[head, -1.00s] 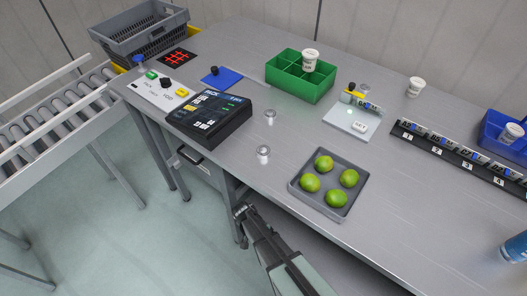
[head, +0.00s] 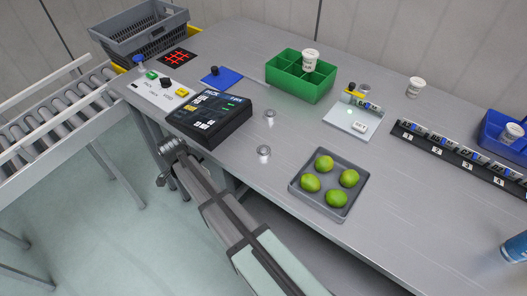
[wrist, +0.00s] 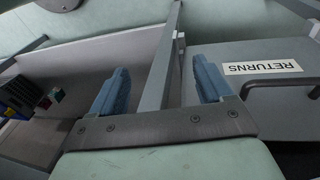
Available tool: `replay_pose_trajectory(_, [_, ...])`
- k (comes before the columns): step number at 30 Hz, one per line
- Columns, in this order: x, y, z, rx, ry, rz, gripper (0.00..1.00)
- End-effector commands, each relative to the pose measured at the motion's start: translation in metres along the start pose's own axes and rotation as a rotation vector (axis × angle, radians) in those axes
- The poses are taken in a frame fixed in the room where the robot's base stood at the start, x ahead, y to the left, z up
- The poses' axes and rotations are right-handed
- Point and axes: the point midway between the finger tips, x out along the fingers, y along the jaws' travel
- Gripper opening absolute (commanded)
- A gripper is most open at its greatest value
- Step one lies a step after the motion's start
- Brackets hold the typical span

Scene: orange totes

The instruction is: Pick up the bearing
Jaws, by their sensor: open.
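Two small silver round metal parts, which look like bearings, stand on the grey table in the head view. The nearer bearing (head: 264,151) sits left of the lime tray, and the farther bearing (head: 269,115) sits behind it. Which one the task means cannot be told. My gripper (head: 168,158) is at the table's front edge, below the black control box and well left of both bearings. In the wrist view my gripper (wrist: 160,88) has its two blue fingers apart with nothing held between them. No bearing shows in the wrist view.
A black control box (head: 209,118) stands near the front edge. A grey tray (head: 294,183) with several limes is right of the bearings. A green divided bin (head: 288,90) stands behind. A drawer (wrist: 220,62) labelled RETURNS, with a dark handle (wrist: 280,84), is close to my gripper.

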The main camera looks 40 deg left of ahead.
Motion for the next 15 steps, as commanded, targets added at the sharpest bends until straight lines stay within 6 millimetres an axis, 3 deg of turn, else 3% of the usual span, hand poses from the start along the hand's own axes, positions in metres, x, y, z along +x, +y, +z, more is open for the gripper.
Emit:
replay_pose_trajectory(1, [-0.021, -0.006, 0.001, 0.026, -0.005, -0.028, 0.79])
replay_pose_trajectory(9, [-0.121, -0.023, 0.006, 0.173, -0.046, -0.152, 0.79])
replay_pose_trajectory(15, [-0.195, -0.017, -0.001, 0.326, -0.095, -0.227, 0.79])
